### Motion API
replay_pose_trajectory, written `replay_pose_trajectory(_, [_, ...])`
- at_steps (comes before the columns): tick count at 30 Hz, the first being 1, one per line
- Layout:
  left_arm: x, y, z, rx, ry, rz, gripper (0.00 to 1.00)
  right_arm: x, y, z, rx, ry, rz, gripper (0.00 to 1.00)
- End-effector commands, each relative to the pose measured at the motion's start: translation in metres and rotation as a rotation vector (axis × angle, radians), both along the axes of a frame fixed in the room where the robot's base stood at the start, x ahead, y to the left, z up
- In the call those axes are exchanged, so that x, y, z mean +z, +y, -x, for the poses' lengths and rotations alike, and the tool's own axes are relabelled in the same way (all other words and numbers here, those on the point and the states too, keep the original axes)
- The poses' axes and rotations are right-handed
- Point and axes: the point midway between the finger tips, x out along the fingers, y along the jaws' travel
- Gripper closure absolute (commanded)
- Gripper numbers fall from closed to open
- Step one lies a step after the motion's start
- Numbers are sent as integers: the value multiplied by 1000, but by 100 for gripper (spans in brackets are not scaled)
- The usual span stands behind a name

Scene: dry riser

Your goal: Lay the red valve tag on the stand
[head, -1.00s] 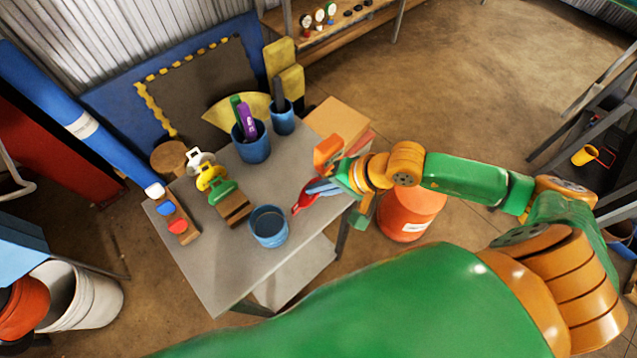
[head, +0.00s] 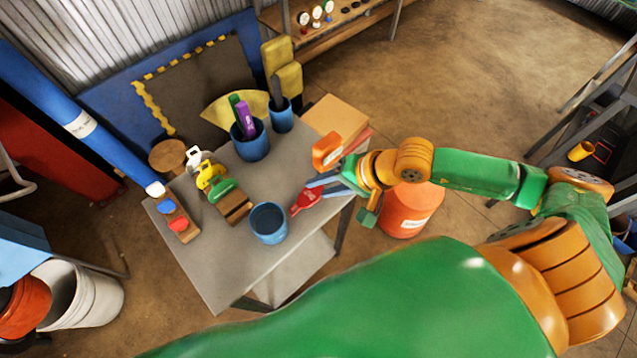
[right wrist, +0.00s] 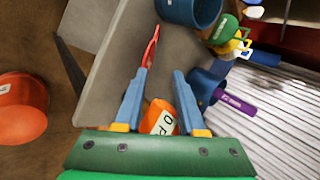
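The red valve tag (head: 304,201) is on the grey table near its right edge, beside the blue cup. In the right wrist view the tag (right wrist: 152,48) shows as a thin red strip by the left fingertip. My right gripper (head: 328,187) is open, its blue fingers apart just right of the tag; they show spread in the right wrist view (right wrist: 158,76). I cannot tell whether a finger touches the tag. A wooden stand (head: 236,209) holds white, yellow and green tags, with bare wood at its near end. My left gripper is out of view.
A blue cup (head: 268,223) stands between the tag and the stand. A block with white, blue and red pieces (head: 177,216) is at left. Pen cups (head: 252,146), an orange item (head: 327,151) and a cardboard box (head: 335,116) are behind. The front table (head: 222,270) is clear.

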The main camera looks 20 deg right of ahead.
Motion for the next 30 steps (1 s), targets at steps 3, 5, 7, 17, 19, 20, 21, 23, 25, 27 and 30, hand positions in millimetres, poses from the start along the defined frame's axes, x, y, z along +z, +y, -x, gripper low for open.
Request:
replay_pose_trajectory(3, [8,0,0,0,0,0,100,10,-6,4,-1,1,2,61])
replay_pose_trajectory(5, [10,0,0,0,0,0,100,14,-8,7,0,1,2,61])
replay_pose_trajectory(7, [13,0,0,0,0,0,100,18,-11,9,0,1,2,61])
replay_pose_trajectory(17, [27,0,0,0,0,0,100,37,-23,19,0,1,2,61])
replay_pose_trajectory(19, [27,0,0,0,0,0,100,38,-24,20,0,1,1,61])
replay_pose_trajectory(20, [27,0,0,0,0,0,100,38,-24,20,0,1,1,61])
replay_pose_trajectory(21, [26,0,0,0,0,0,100,38,-24,20,1,1,0,61])
replay_pose_trajectory(23, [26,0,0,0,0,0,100,37,-24,20,1,1,0,61])
replay_pose_trajectory(25, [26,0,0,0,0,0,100,37,-24,20,0,0,0,61])
replay_pose_trajectory(27, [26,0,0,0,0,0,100,37,-24,20,0,0,0,61])
replay_pose_trajectory(30, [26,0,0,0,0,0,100,37,-24,20,0,0,0,61])
